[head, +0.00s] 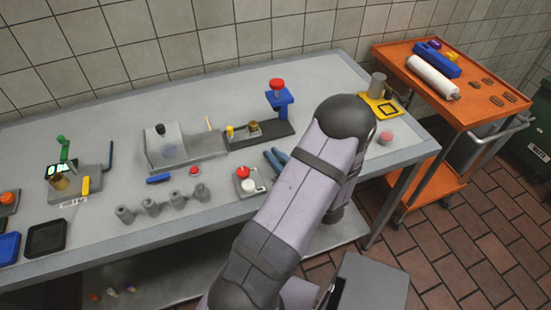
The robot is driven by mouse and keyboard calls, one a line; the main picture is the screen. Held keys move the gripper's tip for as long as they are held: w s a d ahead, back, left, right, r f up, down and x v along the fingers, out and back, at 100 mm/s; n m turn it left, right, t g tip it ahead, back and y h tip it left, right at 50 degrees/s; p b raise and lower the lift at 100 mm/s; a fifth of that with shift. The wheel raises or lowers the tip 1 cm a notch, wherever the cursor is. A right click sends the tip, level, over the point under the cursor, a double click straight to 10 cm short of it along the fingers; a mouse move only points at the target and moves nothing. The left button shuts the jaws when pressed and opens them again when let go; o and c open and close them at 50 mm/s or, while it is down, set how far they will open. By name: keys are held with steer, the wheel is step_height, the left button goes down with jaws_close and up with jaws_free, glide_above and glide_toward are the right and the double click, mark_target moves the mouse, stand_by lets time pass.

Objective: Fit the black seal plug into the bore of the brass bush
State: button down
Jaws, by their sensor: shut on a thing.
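A brass-coloured cylinder (60,183) stands at the grey fixture on the left of the bench, beside a yellow handle (86,185). A smaller brass-coloured part (253,127) sits on the dark base of the blue press. I cannot tell for certain which is the brass bush, and no bore can be made out. I cannot make out the black seal plug for certain. My arm reaches up over the right part of the bench, and its links hide what is behind them. My gripper and anything in it are not visible.
The blue press (280,100) has a red knob. A grey block with a black knob (160,129) stands left of it. Several grey cylindrical parts (150,206) line the front. Blue-handled pliers (275,160) lie near my arm. An orange cart (470,95) stands at right.

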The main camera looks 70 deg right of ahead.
glide_toward(253, 127)
steer(key=shift+s+a+r, duration=0.15)
steer(key=shift+s+r, duration=0.2)
steer(key=shift+r, duration=0.5)
steer(key=shift+s+a+r, duration=0.1)
steer(key=shift+s+r, duration=0.2)
steer(key=shift+r, duration=0.6)
steer(key=shift+s+a+r, duration=0.15)
steer(key=shift+s+r, duration=0.2)
steer(key=shift+r, duration=0.5)
steer(key=s+d+r+m+g+h+p, duration=0.2)
steer(key=d+r+m+g+h+p, duration=0.45)
steer(key=d+m+g, duration=0.4)
steer(key=w+a+f+m+g+b, duration=0.1)
steer(key=w+a+f+g+b, duration=0.2)
steer(key=w+a+f+b, duration=0.35)
steer(key=w+d+f, duration=0.1)
steer(key=d, duration=0.1)
steer(key=w+d+f+m+g, duration=0.1)
steer(key=w+d, duration=0.1)
steer(key=w+d+f+g, duration=0.1)
steer(key=w+d, duration=0.1)
steer(key=shift+m+b, duration=0.35)
steer(key=shift+w+d+r+g, duration=0.25)
steer(key=shift+w+d, duration=0.1)
steer(key=shift+d, duration=0.35)
steer(key=shift+f, duration=0.15)
steer(key=shift+f+p, duration=0.3)
steer(key=shift+f, duration=1.1)
steer(key=shift+f, duration=0.2)
